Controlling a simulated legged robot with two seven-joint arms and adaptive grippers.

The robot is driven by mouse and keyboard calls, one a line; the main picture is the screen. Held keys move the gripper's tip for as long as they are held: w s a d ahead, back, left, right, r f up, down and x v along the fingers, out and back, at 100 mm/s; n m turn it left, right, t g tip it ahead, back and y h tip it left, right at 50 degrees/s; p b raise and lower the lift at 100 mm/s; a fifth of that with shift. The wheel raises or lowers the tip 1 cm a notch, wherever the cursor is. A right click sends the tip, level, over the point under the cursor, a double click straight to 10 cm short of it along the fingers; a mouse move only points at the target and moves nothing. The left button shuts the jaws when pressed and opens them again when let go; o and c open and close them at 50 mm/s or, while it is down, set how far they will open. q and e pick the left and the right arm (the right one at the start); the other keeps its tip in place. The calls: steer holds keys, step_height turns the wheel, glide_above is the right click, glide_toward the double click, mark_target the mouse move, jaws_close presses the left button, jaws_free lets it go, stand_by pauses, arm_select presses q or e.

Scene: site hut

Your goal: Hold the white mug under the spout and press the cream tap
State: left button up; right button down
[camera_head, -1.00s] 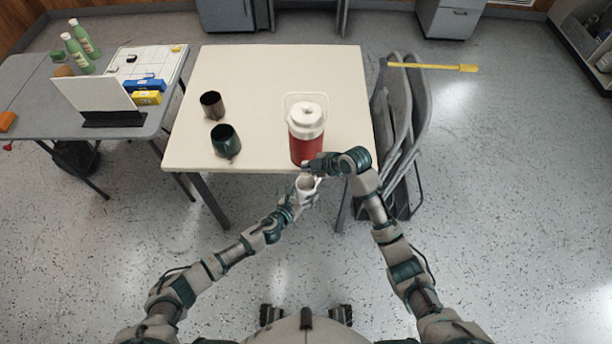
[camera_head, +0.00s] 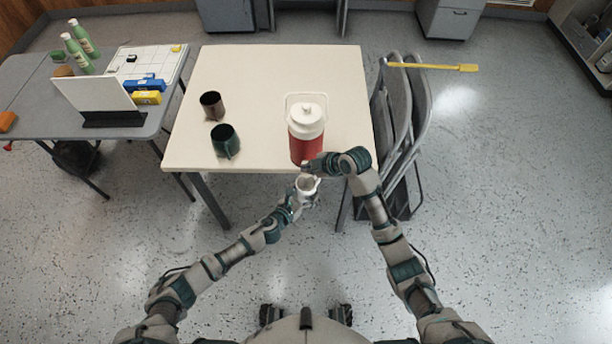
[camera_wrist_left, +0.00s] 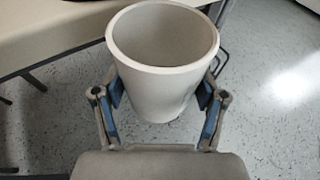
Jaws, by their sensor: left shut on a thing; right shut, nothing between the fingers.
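The white mug (camera_head: 307,184) is held upright just off the table's front edge, below the red jug with the white lid (camera_head: 306,130). My left gripper (camera_head: 300,198) is shut on the mug. In the left wrist view the blue-padded fingers press the sides of the mug (camera_wrist_left: 162,75), whose inside looks empty. My right gripper (camera_head: 308,168) is shut and empty at the jug's lower front, just above the mug. The cream tap and spout are hidden behind my right gripper, so I cannot tell whether it touches the tap.
A brown mug (camera_head: 212,105) and a dark green mug (camera_head: 225,141) stand on the cream table (camera_head: 255,75), left of the jug. Folded chairs (camera_head: 397,110) lean at the table's right side. A grey side table (camera_head: 40,90) stands at left.

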steer(key=shift+f, duration=0.9)
stand_by(0.5)
stand_by(5.0)
step_height(320, 180, up, 4)
steer(key=shift+r, duration=0.45)
stand_by(0.7)
